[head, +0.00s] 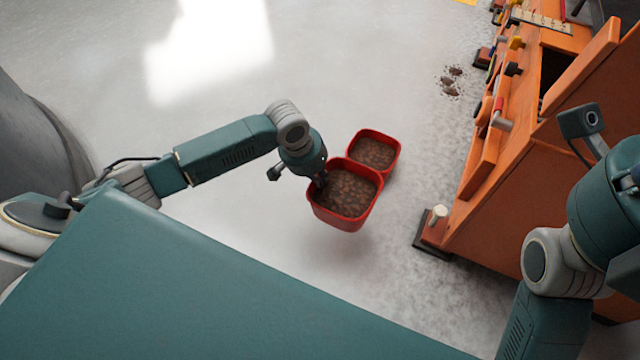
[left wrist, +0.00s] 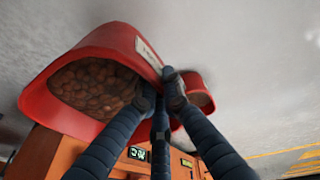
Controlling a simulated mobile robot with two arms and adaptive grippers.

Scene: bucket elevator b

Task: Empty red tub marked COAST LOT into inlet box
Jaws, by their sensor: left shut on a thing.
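A red tub (head: 357,218) full of brown, bean-like lumps hangs above the floor, roughly level, with a shadow below it. My left gripper (head: 320,181) is shut on its left rim. In the left wrist view the dark fingers (left wrist: 160,92) close on the rim of this tub (left wrist: 115,40), beside a white label (left wrist: 148,53) too small to read. A second filled red tub (head: 397,152) stands behind it; it also shows in the left wrist view (left wrist: 205,101). An orange machine (head: 520,200) stands at right; I cannot tell which part is the inlet box. My right gripper is out of frame.
Knobs and levers (head: 513,68) stick out along the machine's near side. A dark foot with a pale bolt (head: 437,215) stands at its corner. Dark spilled material (head: 452,80) lies on the floor beside the machine. The grey floor (head: 330,70) at the back and left is clear.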

